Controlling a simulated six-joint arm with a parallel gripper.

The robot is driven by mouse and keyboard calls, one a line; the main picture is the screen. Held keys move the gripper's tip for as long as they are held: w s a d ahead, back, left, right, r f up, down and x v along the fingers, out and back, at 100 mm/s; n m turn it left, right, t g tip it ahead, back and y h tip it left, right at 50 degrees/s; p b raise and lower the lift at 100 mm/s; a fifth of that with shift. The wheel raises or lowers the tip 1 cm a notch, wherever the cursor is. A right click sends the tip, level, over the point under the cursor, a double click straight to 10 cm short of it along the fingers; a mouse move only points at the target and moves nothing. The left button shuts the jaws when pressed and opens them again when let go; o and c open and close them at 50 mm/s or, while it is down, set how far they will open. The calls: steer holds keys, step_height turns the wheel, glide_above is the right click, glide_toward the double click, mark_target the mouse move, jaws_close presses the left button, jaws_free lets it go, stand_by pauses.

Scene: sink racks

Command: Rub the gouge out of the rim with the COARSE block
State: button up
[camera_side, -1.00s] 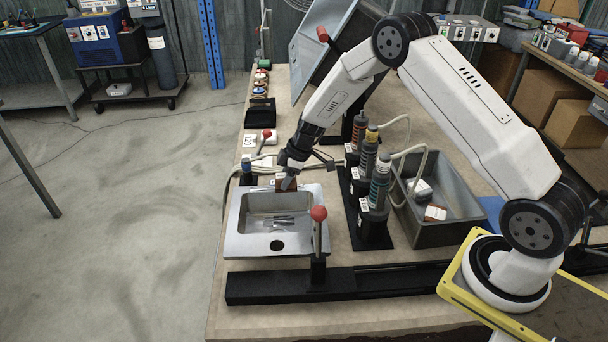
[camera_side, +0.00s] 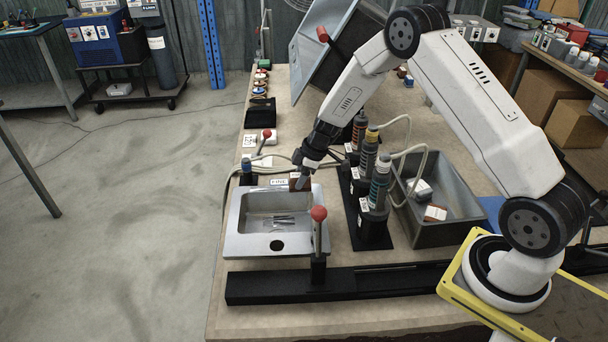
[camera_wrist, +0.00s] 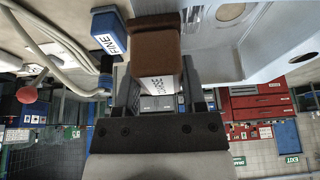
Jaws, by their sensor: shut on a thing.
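My gripper (camera_side: 302,178) is shut on a brown block with a white label (camera_side: 299,185), at the far right part of the steel sink's rim (camera_side: 232,222). In the wrist view my gripper (camera_wrist: 160,82) holds this brown block (camera_wrist: 156,45) between its fingers. The lettering on its white side is upside down and appears to read COARSE. The block is at or very near the sink rim (camera_wrist: 205,45); I cannot tell whether it touches. A small white label (camera_side: 279,182) shows on the far rim left of the block. The gouge cannot be made out.
A blue block marked FINE (camera_wrist: 110,36) is in the wrist view. A red-knobbed clamp (camera_side: 318,214) stands at the sink's near right corner. Hoses (camera_side: 232,185) run behind the sink.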

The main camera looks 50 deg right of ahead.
steer(key=shift+s+d+r, duration=0.1)
steer(key=shift+s+d, duration=0.45)
steer(key=shift+r, duration=4)
steer(key=shift+w, duration=0.1)
